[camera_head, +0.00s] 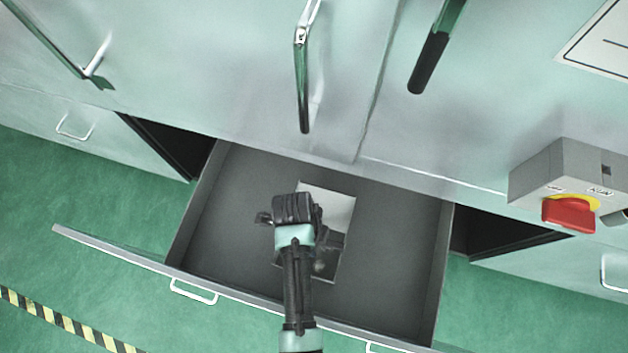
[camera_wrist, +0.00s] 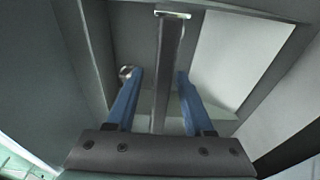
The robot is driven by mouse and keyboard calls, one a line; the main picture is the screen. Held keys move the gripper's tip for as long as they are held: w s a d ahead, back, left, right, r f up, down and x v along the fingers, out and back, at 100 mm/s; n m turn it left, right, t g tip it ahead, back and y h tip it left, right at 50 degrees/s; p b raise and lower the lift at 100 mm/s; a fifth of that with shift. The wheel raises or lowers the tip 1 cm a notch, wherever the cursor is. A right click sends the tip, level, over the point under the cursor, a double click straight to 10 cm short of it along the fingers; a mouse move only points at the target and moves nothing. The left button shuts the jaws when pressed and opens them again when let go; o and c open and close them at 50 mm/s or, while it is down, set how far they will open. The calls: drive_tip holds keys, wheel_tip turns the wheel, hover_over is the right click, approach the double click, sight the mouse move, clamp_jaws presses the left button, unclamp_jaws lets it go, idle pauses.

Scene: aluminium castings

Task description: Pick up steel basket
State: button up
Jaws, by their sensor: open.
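The steel basket (camera_head: 340,207) is a pale grey metal box inside the open drawer (camera_head: 395,260), partly hidden by my arm in the head view. In the wrist view, a straight grey bar (camera_wrist: 168,60), which looks like the basket's handle, runs between the two blue fingers. My gripper (camera_wrist: 157,78) is open, with one finger on each side of the bar and a gap on both sides. In the head view my gripper (camera_head: 294,210) is over the basket's left part; its fingertips are hidden there. Whether the fingers touch the basket is unclear.
The drawer front with its white handle (camera_head: 194,291) lies below the arm. Cabinet doors with bar handles (camera_head: 302,85) stand above the drawer. A grey switch box with a red knob (camera_head: 569,212) juts out at right. The drawer floor around the basket is bare.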

drive_tip(key=shift+c, duration=0.3)
clamp_jaws()
drive_tip(key=shift+r, duration=0.1)
idle(1.0)
